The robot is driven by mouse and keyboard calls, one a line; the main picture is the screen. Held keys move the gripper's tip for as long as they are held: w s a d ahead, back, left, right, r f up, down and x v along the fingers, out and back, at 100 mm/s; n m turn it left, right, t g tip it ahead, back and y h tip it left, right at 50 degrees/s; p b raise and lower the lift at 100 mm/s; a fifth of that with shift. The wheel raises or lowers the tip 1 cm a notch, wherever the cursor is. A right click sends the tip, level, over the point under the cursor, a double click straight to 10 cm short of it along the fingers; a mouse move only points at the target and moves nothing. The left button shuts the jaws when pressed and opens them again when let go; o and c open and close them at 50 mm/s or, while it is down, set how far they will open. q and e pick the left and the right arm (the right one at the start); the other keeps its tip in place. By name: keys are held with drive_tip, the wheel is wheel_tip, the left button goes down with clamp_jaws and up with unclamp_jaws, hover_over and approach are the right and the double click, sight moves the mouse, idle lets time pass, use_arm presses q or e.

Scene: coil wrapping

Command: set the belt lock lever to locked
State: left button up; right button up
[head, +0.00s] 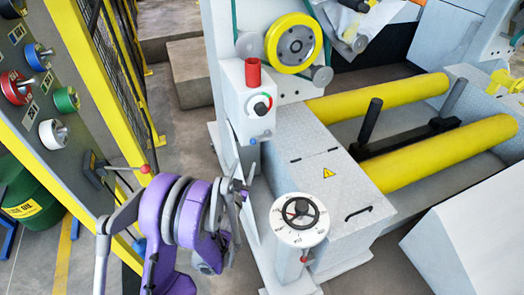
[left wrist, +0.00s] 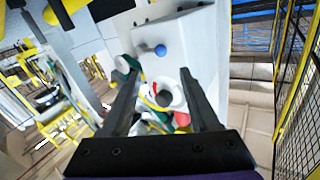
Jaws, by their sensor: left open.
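A light grey control box (head: 250,105) on the machine carries a red cylinder on top, a black knob (head: 260,105) with a red and green arc, and a small blue ball (head: 264,134) low on its front. A blue ball on a pale housing also shows in the left wrist view (left wrist: 160,50). I cannot tell for certain which part is the belt lock lever. My left gripper (head: 243,180) is open and empty, below and in front of this box, apart from it. Its fingers also show in the left wrist view (left wrist: 160,76). My right gripper is out of view.
A dial with a black handwheel (head: 299,213) stands right of the left gripper. A red-ball lever (head: 145,169) sticks out from the panel at left. Yellow rollers (head: 440,155) lie at right. A yellow-framed mesh fence (head: 120,70) stands at the back left.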

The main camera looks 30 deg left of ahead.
use_arm(q)
approach(261, 138)
drive_tip(key=w+a, duration=0.4)
drive_tip(key=w, duration=0.1)
drive_tip(key=shift+s, duration=0.25)
clamp_jaws()
idle(1.3)
